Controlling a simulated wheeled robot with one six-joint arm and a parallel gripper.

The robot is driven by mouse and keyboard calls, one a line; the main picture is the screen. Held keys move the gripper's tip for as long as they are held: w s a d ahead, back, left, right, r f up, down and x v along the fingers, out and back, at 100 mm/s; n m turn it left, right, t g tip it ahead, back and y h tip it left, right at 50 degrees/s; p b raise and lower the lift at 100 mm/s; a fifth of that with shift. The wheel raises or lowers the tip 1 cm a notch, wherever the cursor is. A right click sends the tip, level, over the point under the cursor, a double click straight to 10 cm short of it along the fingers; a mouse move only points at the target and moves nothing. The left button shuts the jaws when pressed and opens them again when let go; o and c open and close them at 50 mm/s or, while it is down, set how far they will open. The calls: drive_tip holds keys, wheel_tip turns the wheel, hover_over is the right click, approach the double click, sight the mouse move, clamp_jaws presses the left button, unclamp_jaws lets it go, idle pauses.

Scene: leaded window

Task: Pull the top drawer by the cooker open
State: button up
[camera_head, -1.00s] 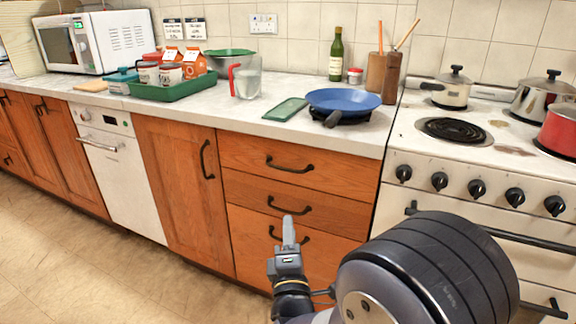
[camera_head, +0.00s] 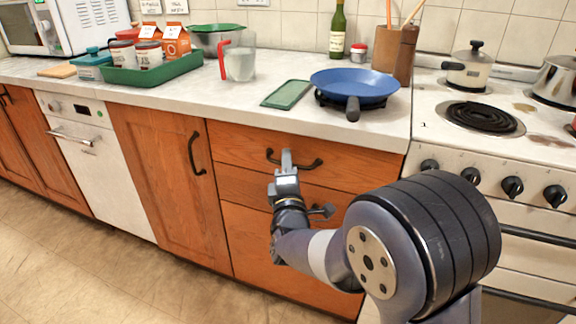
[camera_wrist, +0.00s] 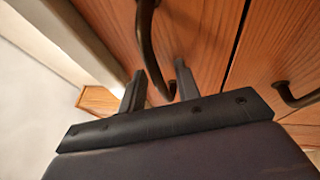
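The top drawer (camera_head: 345,155) by the cooker has a wooden front and looks shut, flush with the cabinet. Its dark curved handle (camera_head: 312,164) is partly hidden behind my gripper (camera_head: 287,156) in the head view. In the wrist view my gripper (camera_wrist: 159,74) is open, with its two fingers apart. The handle (camera_wrist: 146,35) runs down between the fingers there, with a finger on either side. I cannot tell whether either finger touches it.
Another drawer's handle (camera_wrist: 295,98) shows at the right of the wrist view. The worktop (camera_head: 240,108) overhangs the drawers, and a blue pan (camera_head: 350,82) stands on it. The cooker (camera_head: 455,145) is on the right. Floor (camera_head: 120,270) is clear at the left.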

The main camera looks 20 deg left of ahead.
clamp_jaws()
idle(0.6)
